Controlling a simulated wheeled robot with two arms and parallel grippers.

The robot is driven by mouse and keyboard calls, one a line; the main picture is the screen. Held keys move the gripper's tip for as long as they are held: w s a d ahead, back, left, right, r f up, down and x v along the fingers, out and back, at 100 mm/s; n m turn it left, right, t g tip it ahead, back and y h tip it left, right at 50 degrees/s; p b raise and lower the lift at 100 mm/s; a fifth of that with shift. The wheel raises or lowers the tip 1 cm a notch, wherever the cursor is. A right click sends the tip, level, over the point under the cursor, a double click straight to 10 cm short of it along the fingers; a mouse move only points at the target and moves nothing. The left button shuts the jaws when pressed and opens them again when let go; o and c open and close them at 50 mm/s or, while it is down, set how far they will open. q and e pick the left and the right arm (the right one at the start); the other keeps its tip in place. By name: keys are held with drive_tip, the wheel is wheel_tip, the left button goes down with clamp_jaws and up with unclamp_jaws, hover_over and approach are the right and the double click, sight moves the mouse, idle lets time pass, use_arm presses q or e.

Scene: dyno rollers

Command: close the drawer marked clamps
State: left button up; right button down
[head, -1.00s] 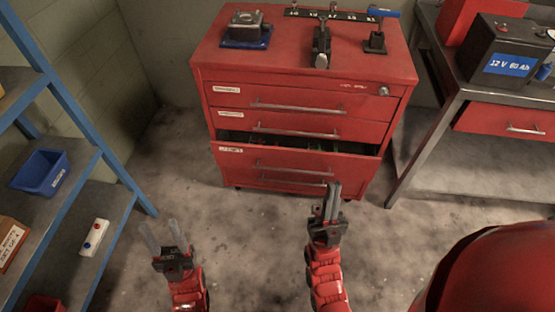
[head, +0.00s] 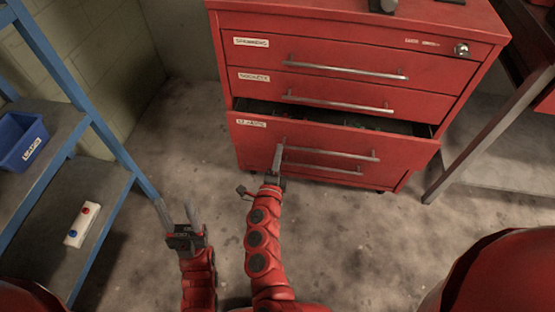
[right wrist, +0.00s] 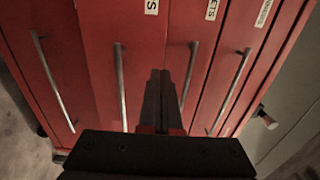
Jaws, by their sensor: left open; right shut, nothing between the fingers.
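The clamps drawer (head: 335,141) is the third one down in a red cabinet and stands partly open, with a dark gap above its front. Its label (head: 251,123) is at the upper left of the front. Its handle (head: 335,153) is a straight metal bar. My right gripper (head: 279,150) is shut and empty, its tips by the left end of that handle; I cannot tell whether they touch the front. In the right wrist view its fingers (right wrist: 160,95) point at the red fronts. My left gripper (head: 192,213) is open and empty, low over the floor, left of the cabinet.
The spanners drawer (head: 345,48) and sockets drawer (head: 335,88) above are shut. Another handle (head: 320,169) shows just below the clamps drawer. A blue-framed shelf (head: 100,135) with a blue bin (head: 22,140) stands at left. A bench leg (head: 480,140) is at right. Floor between shelf and cabinet is clear.

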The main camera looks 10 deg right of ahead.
sight(286, 124)
drive_tip(key=b+x, duration=0.1)
drive_tip(key=x, duration=0.8)
drive_tip(key=shift+w+d, duration=0.1)
drive_tip(key=shift+w, duration=0.05)
drive_tip(key=shift+w, duration=0.1)
